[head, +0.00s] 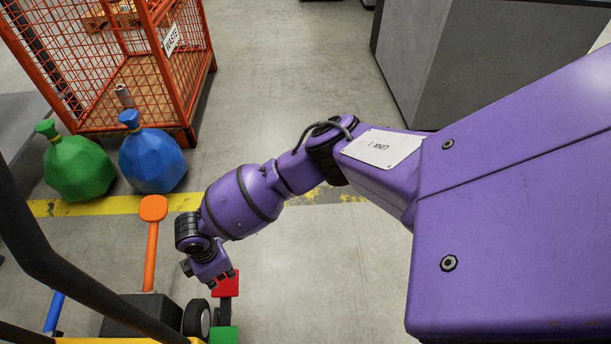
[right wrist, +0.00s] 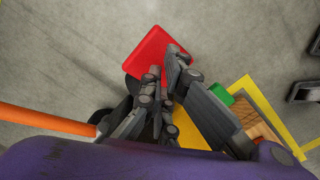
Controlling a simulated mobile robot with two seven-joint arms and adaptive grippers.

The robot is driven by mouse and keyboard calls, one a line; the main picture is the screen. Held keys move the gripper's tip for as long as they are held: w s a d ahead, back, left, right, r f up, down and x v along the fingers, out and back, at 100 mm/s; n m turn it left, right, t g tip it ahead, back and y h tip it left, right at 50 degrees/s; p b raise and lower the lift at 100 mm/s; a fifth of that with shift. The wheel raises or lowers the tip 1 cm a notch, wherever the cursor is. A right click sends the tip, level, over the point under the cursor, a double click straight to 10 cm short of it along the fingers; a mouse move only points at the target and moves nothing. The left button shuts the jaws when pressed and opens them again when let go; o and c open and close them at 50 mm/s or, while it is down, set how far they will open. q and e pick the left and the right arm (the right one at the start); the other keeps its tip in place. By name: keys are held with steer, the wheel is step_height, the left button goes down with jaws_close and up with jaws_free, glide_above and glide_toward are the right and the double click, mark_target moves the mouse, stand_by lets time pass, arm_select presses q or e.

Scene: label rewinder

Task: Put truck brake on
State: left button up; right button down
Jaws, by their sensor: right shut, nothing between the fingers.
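A truck with a yellow edge (head: 120,341) and a black wheel (head: 197,318) is at the bottom left of the head view. A flat red pedal (head: 228,287) sticks out beside the wheel, and a green pedal (head: 224,336) lies nearer the bottom edge. My right gripper (head: 224,276) is shut and empty, at the red pedal. In the right wrist view the fingers (right wrist: 166,72) overlap the red pedal (right wrist: 152,55); I cannot tell whether they touch it. The green pedal (right wrist: 222,94) shows right of the fingers. My left gripper is not in view.
An orange lever (head: 152,240) stands up from the truck, with a blue lever (head: 54,311) further left. Green (head: 78,165) and blue (head: 153,160) bags stand before an orange mesh waste cage (head: 178,75). A grey cabinet (head: 465,70) is behind. The floor right of the pedals is clear.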

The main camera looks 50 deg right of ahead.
mark_target(224, 283)
steer(key=shift+w, duration=0.1)
stand_by(0.3)
steer(key=shift+f+b, duration=1.15)
steer(key=shift+f, duration=1.35)
step_height(224, 283, up, 9)
steer(key=p, duration=0.6)
steer(key=shift+r+p, duration=0.15)
steer(key=shift+p, duration=0.2)
